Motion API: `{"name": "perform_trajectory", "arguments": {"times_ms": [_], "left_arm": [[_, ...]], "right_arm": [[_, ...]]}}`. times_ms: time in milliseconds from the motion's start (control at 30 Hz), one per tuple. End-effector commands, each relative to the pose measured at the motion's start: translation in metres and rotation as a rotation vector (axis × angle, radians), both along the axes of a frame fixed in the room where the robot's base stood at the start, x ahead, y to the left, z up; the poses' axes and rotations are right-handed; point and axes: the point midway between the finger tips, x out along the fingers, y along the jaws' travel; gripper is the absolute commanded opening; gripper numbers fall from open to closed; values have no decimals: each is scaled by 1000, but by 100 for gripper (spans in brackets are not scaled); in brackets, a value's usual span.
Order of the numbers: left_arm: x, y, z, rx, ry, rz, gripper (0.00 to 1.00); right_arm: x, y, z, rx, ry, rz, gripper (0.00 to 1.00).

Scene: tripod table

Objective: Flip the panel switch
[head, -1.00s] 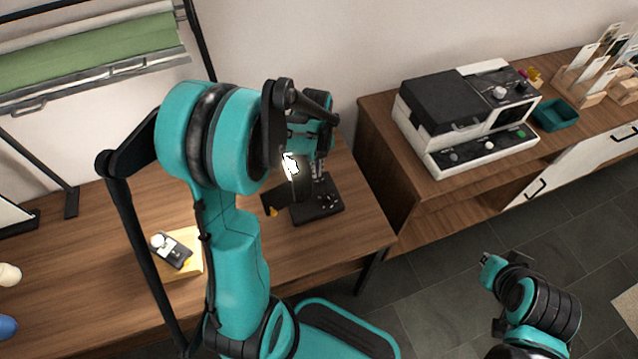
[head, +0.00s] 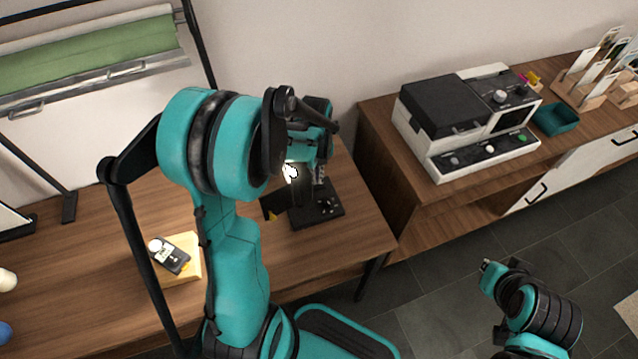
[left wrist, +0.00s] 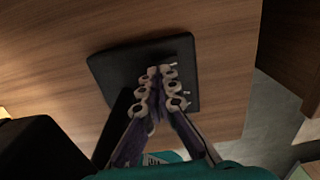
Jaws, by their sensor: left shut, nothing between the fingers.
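The panel is a flat black box (head: 334,216) near the right end of the wooden table, with small pale toggles or knobs on top. In the left wrist view the panel (left wrist: 112,66) lies below my fingers, with small pale pins (left wrist: 187,93) near its right edge. My left gripper (head: 319,178) is above the panel, pointing down. In the left wrist view its fingers (left wrist: 160,76) are together and empty, covering the panel's middle. I cannot tell whether they touch it. My right gripper (head: 487,266) is far off at lower right, away from the table; its fingers are too small to judge.
A yellow block with a grey handheld device (head: 170,258) stands on the table (head: 90,290) left of my arm. A white and black machine (head: 465,120) and a teal tray (head: 556,119) are on the right cabinet.

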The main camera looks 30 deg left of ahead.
Motion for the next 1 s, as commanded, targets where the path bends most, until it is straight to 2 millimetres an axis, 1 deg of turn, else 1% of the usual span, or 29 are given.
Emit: {"name": "perform_trajectory", "arguments": {"times_ms": [533,1000], "left_arm": [[0,0,0,0,0,0,0],[0,0,-7,0,0,0,0]], "right_arm": [[0,0,0,0,0,0,0],[0,0,-6,0,0,0,0]]}}
